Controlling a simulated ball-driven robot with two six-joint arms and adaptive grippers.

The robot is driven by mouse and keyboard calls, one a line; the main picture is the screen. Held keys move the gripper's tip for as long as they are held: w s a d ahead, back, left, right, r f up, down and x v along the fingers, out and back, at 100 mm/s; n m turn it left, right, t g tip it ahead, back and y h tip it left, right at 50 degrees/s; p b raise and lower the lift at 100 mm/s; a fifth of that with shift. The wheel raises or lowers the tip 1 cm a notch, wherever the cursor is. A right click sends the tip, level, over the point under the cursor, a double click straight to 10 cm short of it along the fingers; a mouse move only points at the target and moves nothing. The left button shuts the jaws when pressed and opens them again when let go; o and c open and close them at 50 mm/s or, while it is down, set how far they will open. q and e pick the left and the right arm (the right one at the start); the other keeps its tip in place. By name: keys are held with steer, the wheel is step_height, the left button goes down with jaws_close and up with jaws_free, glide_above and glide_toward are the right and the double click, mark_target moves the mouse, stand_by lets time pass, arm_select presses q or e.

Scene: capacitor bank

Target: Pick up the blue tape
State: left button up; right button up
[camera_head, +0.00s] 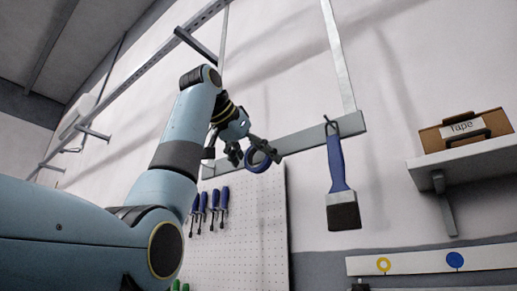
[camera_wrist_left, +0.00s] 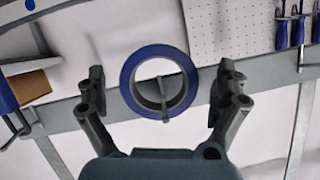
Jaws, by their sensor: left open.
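The blue tape (camera_head: 260,158) is a ring that hangs on a peg on the grey metal rail. In the left wrist view the blue tape (camera_wrist_left: 128,83) shows face-on, with the peg through its hole. My left gripper (camera_head: 252,151) is at the tape in the head view. In the left wrist view my left gripper (camera_wrist_left: 158,88) is open, with one finger on each side of the tape and a visible gap on both sides. How far the fingertips are from the tape in depth I cannot tell. My right gripper is in neither view.
A brush (camera_head: 342,180) with a blue handle hangs on the same rail (camera_head: 300,140) to the right. Several blue-handled screwdrivers (camera_head: 213,200) hang on a white pegboard (camera_head: 262,215) below. A box labelled "Tape" (camera_head: 490,122) sits on a shelf (camera_head: 470,158) at the right.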

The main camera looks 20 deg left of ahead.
arm_select(q)
steer(key=shift+w+d+f, duration=0.1)
steer(key=shift+w+f, duration=0.15)
steer(key=shift+w, duration=0.25)
steer(key=shift+s, duration=0.1)
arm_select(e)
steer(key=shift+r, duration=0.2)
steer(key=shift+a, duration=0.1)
arm_select(q)
steer(key=shift+c, duration=1.2)
steer(key=c, duration=1)
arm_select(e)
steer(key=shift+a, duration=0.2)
arm_select(q)
steer(key=shift+r, duration=0.1)
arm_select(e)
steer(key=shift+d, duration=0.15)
